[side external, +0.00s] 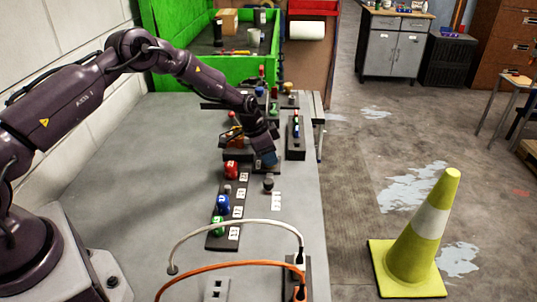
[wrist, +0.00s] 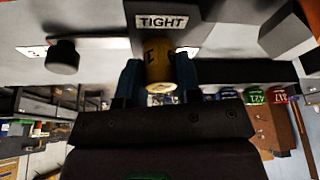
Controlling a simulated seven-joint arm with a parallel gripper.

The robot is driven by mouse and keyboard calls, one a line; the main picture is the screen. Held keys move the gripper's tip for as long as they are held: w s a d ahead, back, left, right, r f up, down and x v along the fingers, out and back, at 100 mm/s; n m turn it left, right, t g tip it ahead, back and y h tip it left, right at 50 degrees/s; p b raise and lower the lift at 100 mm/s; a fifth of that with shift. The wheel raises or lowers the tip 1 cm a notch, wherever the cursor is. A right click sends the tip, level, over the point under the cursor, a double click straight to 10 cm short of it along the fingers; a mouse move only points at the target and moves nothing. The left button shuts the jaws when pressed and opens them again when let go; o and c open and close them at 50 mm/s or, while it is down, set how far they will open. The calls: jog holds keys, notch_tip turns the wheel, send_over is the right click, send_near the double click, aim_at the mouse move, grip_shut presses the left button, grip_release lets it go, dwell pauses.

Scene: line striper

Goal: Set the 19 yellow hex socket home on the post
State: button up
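The yellow hex socket (wrist: 160,68) shows in the wrist view between the two blue fingers of my gripper (wrist: 159,80), which are close against both its sides. Its dark marking is only partly visible and I cannot read the number. In the side external view my gripper (side external: 265,161) points down over the bench beyond the red socket, and the yellow socket cannot be made out there. A dark rail (side external: 216,241) holds a red socket (side external: 231,170), a blue socket (side external: 223,204) and a green socket (side external: 218,226). A short post (side external: 227,189) stands between red and blue. Whether the yellow socket touches any post is hidden.
A dark knob (side external: 268,184) stands right of the rail; it also shows in the wrist view (wrist: 62,57). A "TIGHT" label (wrist: 163,21) is beside the held socket. White and orange cables (side external: 225,264) arch over the near bench. A narrow rack (side external: 296,150) stands near the right edge.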

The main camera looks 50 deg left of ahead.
jog(key=shift+r, duration=0.8)
jog(key=shift+r, duration=1.75)
jog(key=shift+a+r, duration=0.1)
jog(key=shift+a, duration=0.15)
notch_tip(320, 180, up, 3)
jog(key=a, duration=0.2)
send_over(228, 186)
jog(key=shift+s+a+f, duration=0.1)
jog(key=shift+s+f, duration=0.05)
jog(key=shift+f, duration=1.05)
jog(key=shift+s+a+f, duration=0.1)
jog(key=shift+f, duration=1.05)
jog(key=shift+f, duration=1.7)
